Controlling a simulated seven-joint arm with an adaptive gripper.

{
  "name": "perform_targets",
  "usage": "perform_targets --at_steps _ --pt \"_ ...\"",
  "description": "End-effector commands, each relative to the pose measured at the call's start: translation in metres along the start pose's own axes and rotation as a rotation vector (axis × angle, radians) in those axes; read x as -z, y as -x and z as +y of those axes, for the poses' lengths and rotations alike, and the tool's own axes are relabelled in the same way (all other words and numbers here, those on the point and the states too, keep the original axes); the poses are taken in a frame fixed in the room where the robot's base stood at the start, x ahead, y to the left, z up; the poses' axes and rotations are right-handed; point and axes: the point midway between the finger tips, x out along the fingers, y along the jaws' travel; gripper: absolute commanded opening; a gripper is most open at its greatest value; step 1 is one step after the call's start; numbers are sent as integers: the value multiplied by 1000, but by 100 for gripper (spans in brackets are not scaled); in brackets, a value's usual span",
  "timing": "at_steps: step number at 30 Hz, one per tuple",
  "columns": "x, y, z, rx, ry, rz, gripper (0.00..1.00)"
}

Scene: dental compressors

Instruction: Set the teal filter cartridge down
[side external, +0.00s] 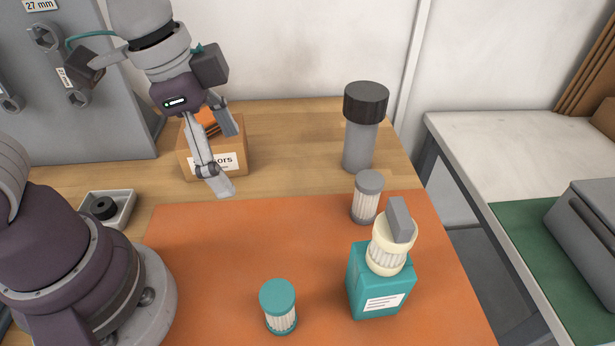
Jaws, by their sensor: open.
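The teal filter cartridge (279,306) stands upright on the orange mat (220,245) near the front edge of the view. It has a teal cap and a white pleated body. My gripper (228,162) is open and empty, raised at the back left, in front of a small cardboard box. It is well apart from the teal cartridge. A grey-capped cartridge (367,198) stands at the mat's back right.
A tall grey cylinder with a black cap (361,130) stands behind the mat. The cardboard box (230,160) holds orange items. A small tray (108,209) with a black ring lies at the left. The mat's middle is clear. A second bench (500,150) stands at the right.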

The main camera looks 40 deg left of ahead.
Motion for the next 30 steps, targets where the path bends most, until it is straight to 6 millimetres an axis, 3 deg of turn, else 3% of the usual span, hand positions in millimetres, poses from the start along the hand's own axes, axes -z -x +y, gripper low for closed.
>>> perform_targets --at_steps 1,3,8,30 --pt "-14 12 -18 49 185 54 79" --pt "-33 24 -35 105 417 115 79" --pt "-58 35 -50 177 710 201 79" --pt "-60 36 -51 183 738 210 79"
